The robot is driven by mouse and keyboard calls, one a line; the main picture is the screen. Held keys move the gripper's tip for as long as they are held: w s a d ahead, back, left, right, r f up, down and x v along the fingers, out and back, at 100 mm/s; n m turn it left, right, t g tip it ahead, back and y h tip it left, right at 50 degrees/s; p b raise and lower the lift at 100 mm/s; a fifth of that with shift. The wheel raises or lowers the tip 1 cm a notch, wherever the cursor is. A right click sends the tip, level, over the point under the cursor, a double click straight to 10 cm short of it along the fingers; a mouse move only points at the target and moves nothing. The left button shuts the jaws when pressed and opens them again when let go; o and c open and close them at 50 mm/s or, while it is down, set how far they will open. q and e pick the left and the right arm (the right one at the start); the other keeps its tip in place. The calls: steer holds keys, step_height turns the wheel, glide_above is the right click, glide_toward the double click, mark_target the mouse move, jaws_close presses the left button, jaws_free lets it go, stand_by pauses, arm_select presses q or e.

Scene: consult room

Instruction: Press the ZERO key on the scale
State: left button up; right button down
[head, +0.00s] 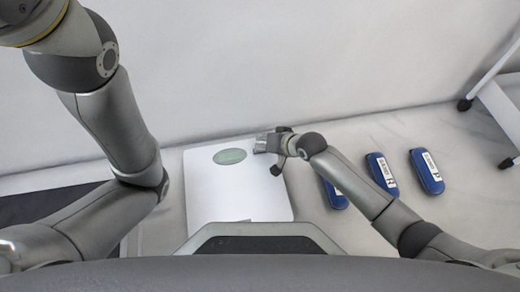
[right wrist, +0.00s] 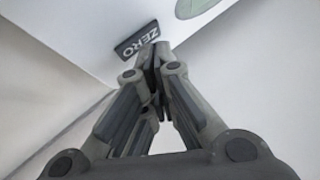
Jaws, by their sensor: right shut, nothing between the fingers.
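The white scale (head: 238,195) lies flat on the floor by the wall, with a green oval display (head: 229,156) near its far edge. In the right wrist view the dark ZERO key (right wrist: 136,40) shows with white letters, and part of the display (right wrist: 195,7) is at the top. My right gripper (head: 262,144) is over the scale's far right corner, right of the display, and hides the key in the head view. Its shut, empty fingertips (right wrist: 150,50) appear right beside the key's lower edge; I cannot tell whether they touch it. My left gripper is out of view.
Three blue labelled cases (head: 382,176) lie on the floor right of the scale, the nearest one partly behind my right arm. A white stand on castors (head: 498,112) is at the far right. A dark mat (head: 45,207) lies left, and the wall (head: 240,75) rises close behind the scale.

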steer(key=shift+f, duration=0.3)
stand_by(0.5)
steer(key=shift+r+p, duration=0.7)
steer(key=shift+p, duration=0.35)
steer(key=shift+r+p, duration=0.5)
steer(key=shift+p, duration=0.05)
step_height(320, 180, up, 3)
steer(key=p, duration=0.3)
steer(key=shift+r+p, duration=0.1)
steer(key=shift+p, duration=0.25)
steer(key=shift+r+p, duration=0.5)
steer(key=shift+p, duration=0.15)
steer(key=shift+f, duration=0.1)
